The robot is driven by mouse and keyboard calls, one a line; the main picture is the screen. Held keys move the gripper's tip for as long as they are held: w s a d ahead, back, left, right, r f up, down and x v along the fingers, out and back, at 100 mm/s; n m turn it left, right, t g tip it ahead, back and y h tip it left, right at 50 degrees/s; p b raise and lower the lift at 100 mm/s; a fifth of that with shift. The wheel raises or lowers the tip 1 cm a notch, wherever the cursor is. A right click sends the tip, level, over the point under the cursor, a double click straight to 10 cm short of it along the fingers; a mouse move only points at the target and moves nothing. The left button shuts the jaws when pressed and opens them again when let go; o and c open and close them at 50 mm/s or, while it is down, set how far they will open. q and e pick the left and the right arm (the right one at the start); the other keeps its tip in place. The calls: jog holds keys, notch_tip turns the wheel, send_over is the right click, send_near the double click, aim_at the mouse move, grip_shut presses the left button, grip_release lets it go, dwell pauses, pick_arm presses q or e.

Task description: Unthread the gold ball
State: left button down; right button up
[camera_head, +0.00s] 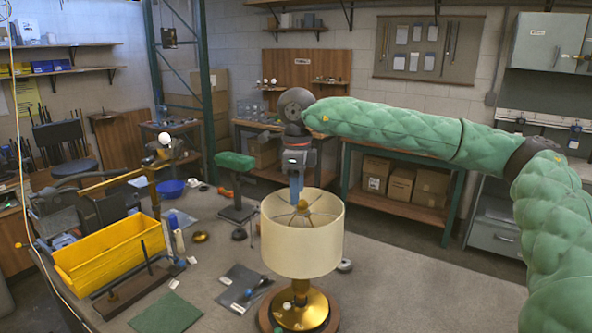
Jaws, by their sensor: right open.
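The gold ball (302,204) sits at the centre of the wire frame inside the top of the cream lampshade (302,247). The shade stands upright on a lamp with a round gold base (300,312). My right gripper (297,197) points down from above into the shade's open top. Its blue fingers are open, at or just above the ball and partly in front of it; I cannot tell whether they touch it. My left gripper is not in view.
A yellow bin (112,252) and a dark stand with a rod (130,290) are at the left of the table. A green-topped stand (236,185) is behind the shade. A dark sheet (243,287) lies left of the lamp. The table right of the lamp is clear.

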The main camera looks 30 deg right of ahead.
aim_at(303, 200)
jog(key=d+f, duration=0.1)
jog(key=d+f+p, duration=0.1)
jog(key=f, duration=0.1)
jog(key=shift+s+f, duration=0.1)
jog(key=shift+f, duration=0.1)
jog(key=shift+a+f, duration=0.15)
jog(key=shift+a, duration=0.25)
jog(key=shift+w+d+f, duration=0.15)
jog(key=shift+w, duration=0.05)
jog(key=shift+s+d, duration=0.15)
jog(key=shift+d, duration=0.05)
jog(key=c, duration=0.5)
jog(key=shift+a, duration=0.15)
jog(key=c, duration=0.5)
jog(key=o, duration=0.4)
grip_shut()
jog(key=shift+n+b, duration=0.4)
jog(key=shift+n, duration=0.1)
jog(key=shift+n+b, duration=1.35)
jog(key=shift+n, duration=0.95)
pick_arm(q)
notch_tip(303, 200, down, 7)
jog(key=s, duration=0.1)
jog(key=shift+b, duration=0.3)
pick_arm(e)
jog(key=shift+n, duration=0.6)
